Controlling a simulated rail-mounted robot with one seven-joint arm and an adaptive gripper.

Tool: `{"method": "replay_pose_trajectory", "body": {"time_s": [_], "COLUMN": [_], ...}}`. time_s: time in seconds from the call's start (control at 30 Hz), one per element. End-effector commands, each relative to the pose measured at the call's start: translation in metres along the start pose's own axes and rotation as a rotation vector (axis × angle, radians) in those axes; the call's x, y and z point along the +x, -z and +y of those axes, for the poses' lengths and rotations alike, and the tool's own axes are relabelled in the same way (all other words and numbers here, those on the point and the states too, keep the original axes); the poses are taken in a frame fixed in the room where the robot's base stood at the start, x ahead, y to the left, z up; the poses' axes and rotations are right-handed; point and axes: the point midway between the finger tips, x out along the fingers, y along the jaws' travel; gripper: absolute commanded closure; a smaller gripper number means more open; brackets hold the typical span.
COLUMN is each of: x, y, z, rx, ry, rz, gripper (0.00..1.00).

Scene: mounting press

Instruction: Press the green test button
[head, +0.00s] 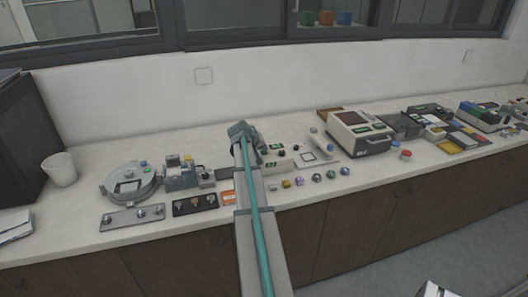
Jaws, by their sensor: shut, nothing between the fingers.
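My arm reaches up the middle of the head view. My gripper (245,131) is at its far end over the counter; it looks shut, with nothing seen in it, and its fingertips are hard to make out. I cannot tell for certain which control is the green test button. A grey round device (129,181) at the left has a small greenish spot on top. My arm hides part of the counter and perhaps some controls.
The pale counter (290,215) carries many small devices. A beige instrument (360,140) with a dark top stands right of centre. Left are a white cup (61,170), a grey machine (182,175) and a knob panel (134,216). The wall is close behind.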

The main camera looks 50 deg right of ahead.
Motion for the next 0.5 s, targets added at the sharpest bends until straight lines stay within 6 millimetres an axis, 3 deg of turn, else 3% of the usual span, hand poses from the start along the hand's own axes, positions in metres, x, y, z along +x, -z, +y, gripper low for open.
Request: {"method": "replay_pose_trajectory", "body": {"time_s": [0.5], "x": [-0.012], "y": [0.008], "z": [0.009], "rx": [0.000], "ry": [0.000], "rz": [-0.001], "gripper": [1.00]}}
